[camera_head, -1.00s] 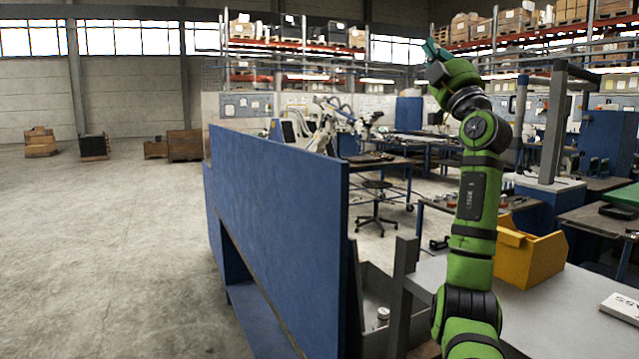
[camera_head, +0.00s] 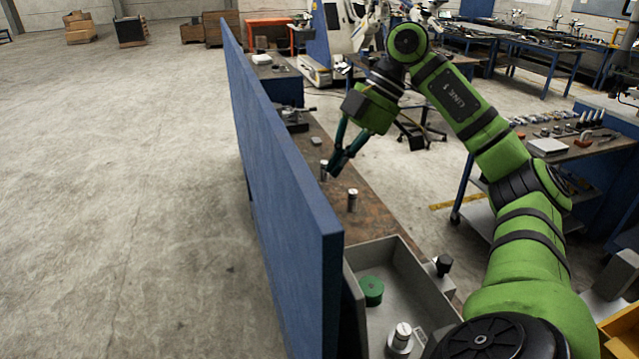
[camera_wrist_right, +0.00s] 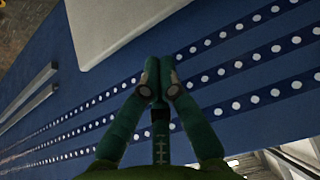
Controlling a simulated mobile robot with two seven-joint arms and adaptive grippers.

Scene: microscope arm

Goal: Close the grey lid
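An open grey box (camera_head: 418,285) sits at the near end of the bench in the head view, holding a green round piece (camera_head: 371,291) and a metal cylinder (camera_head: 401,338). I cannot clearly pick out a grey lid; the box's top is uncovered. My right gripper (camera_head: 334,172) hangs over the brown bench top, beyond the box and near two small metal cylinders. Its teal fingers also show in the right wrist view (camera_wrist_right: 160,82), tips together with nothing visible between them. My left gripper is out of view.
A tall blue panel (camera_head: 270,165) borders the bench on the left. Small metal cylinders (camera_head: 352,200) stand on the brown bench top (camera_head: 375,225). In the right wrist view, a blue perforated panel (camera_wrist_right: 235,75) and a pale panel (camera_wrist_right: 105,25) lie behind the fingers.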

